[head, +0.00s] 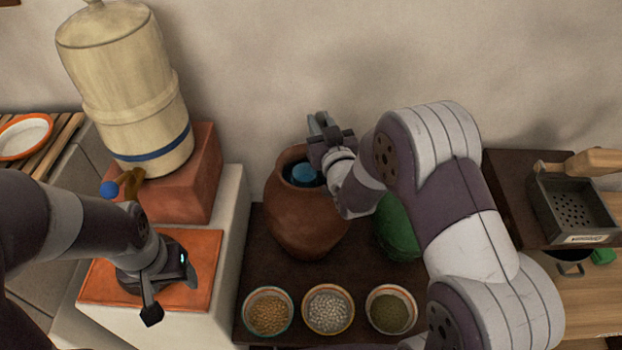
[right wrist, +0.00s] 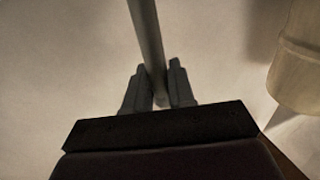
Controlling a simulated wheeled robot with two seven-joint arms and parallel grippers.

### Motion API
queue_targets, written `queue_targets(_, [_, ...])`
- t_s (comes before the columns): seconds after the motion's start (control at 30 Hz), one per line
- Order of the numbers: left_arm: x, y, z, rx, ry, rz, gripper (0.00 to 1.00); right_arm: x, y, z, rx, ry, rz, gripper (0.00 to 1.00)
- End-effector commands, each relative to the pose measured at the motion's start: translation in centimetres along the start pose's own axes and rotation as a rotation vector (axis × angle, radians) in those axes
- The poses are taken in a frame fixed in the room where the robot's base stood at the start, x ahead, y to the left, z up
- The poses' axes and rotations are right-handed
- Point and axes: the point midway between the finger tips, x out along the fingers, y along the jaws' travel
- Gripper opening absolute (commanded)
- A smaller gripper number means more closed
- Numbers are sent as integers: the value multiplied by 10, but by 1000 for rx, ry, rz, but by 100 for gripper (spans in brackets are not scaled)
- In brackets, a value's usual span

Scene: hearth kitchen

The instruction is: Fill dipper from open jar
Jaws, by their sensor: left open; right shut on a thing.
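The open jar is a round brown clay jar (head: 305,222) standing at the back of the dark counter. Inside its mouth a bright blue patch (head: 304,173) shows against darker blue; I cannot tell whether this is water or the dipper's cup. My right gripper (head: 320,125) is above the jar's mouth, at its right side. In the right wrist view it is shut on a thin grey rod, the dipper handle (right wrist: 146,40). The dipper's cup cannot be clearly made out. My left gripper (head: 168,287) is open and empty over an orange tiled ledge (head: 205,245).
A cream water dispenser (head: 130,80) with a blue-knobbed tap (head: 122,186) stands on a red block at left. Three small bowls (head: 328,309) line the counter front. A green round object (head: 398,230) sits behind my right arm. A dark grater box (head: 573,205) is at right.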

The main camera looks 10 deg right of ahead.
Motion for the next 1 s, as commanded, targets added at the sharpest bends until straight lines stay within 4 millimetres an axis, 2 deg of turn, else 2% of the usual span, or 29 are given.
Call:
queue_targets(0.03, [-9, 0, -1, 0, 0, 0, 64, 0, 0, -11, 0, 3, 0, 0])
queue_targets(1.0, [-82, 0, -10, 0, 0, 0, 64, 0, 1, -117, 0, 2, 0, 0])
